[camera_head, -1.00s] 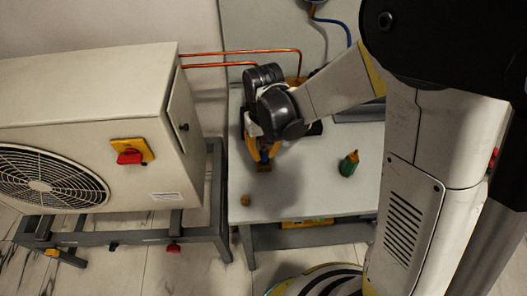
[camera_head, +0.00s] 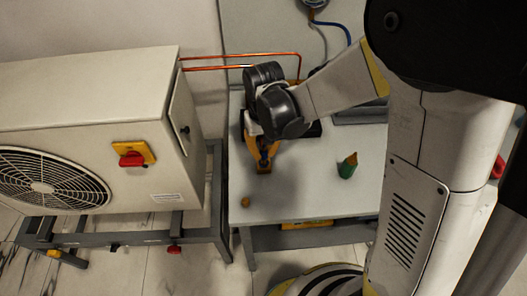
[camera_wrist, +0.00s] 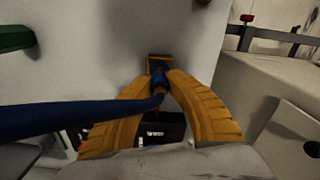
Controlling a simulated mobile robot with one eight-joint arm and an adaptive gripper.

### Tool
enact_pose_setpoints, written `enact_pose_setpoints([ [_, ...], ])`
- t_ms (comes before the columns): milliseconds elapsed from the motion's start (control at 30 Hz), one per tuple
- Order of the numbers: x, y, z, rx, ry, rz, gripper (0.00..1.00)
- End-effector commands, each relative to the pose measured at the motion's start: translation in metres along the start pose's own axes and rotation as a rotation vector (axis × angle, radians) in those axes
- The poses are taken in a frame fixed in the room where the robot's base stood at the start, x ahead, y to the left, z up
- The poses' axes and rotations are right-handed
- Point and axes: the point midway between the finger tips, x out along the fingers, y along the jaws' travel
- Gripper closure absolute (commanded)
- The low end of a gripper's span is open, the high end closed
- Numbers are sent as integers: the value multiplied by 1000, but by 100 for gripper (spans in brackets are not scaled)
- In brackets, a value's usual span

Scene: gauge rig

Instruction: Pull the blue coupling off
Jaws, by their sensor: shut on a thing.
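My gripper (camera_wrist: 160,80) has yellow ribbed fingers, and their tips are closed around the blue coupling (camera_wrist: 158,69). A dark blue hose (camera_wrist: 80,116) runs from the coupling to the left in the wrist view. Just beyond the coupling is a small brown-yellow block (camera_wrist: 158,59) on the pale table; the coupling appears to meet it, but I cannot tell how far it is seated. In the head view my gripper (camera_head: 262,150) points down at this block (camera_head: 264,168), and the fingers mostly hide the coupling.
A green bottle-like item (camera_head: 347,167) stands on the table (camera_head: 310,200) to the right. A white fan unit (camera_head: 90,110) with a red switch stands left. Copper pipes (camera_head: 235,54) run behind my gripper.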

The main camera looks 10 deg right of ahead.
Motion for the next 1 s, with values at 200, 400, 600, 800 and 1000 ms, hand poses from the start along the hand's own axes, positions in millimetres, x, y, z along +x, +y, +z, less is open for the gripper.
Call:
enact_pose_setpoints([
  [200,-14,0,0,0,-1,0,100],
  [400,-25,0,0,0,-1,0,100],
  [600,-35,0,0,0,-1,0,100],
  [800,-36,0,0,0,-1,0,100],
  [1000,-36,0,0,0,-1,0,100],
])
